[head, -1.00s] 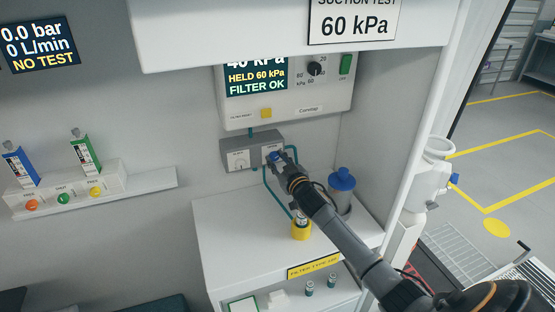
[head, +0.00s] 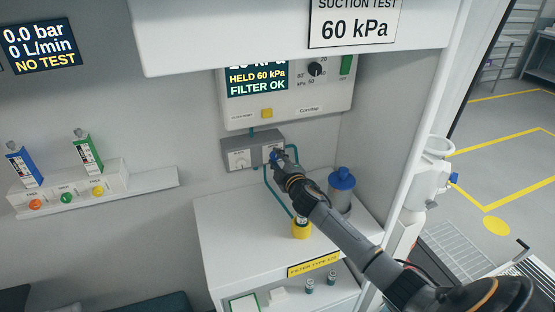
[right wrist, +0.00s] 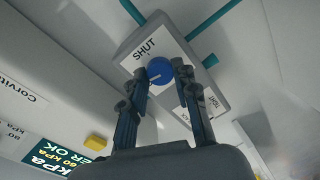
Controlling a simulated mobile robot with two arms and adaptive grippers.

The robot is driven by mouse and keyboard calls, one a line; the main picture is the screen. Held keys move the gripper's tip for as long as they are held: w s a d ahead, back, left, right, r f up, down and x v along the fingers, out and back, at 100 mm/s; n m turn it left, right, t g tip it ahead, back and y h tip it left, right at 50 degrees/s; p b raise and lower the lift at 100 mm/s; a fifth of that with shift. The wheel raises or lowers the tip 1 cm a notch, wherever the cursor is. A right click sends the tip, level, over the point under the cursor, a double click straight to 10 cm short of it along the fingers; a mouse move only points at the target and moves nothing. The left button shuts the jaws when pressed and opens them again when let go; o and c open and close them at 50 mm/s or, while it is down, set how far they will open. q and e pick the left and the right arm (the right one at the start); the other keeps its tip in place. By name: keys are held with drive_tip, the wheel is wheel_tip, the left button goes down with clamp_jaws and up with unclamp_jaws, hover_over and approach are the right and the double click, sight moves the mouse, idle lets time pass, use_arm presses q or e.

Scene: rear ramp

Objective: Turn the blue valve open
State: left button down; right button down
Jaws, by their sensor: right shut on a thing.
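The blue valve (right wrist: 160,70) is a round blue knob with a pale line on its face. It sits on a grey valve box (head: 240,158) below the suction unit, and a label reading SHUT is beside it in the right wrist view. My right gripper (right wrist: 168,72) has its two fingers on either side of the knob, shut on it. In the head view my right gripper (head: 277,158) covers most of the knob. The other label by the knob is partly hidden by a finger. My left gripper is not in view.
The suction unit (head: 320,103) above shows HELD 60 kPa and FILTER OK; its top line is cut off. A blue-lidded canister (head: 341,190) and a yellow-based item (head: 301,230) stand on the white counter (head: 225,225) below. Teal tubes run from the valve box.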

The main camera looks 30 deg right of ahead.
drive_tip(key=shift+n, duration=1.1)
drive_tip(key=c, duration=1)
unclamp_jaws()
drive_tip(key=shift+a, duration=0.1)
drive_tip(key=v, duration=1.2)
drive_tip(key=shift+a, duration=0.1)
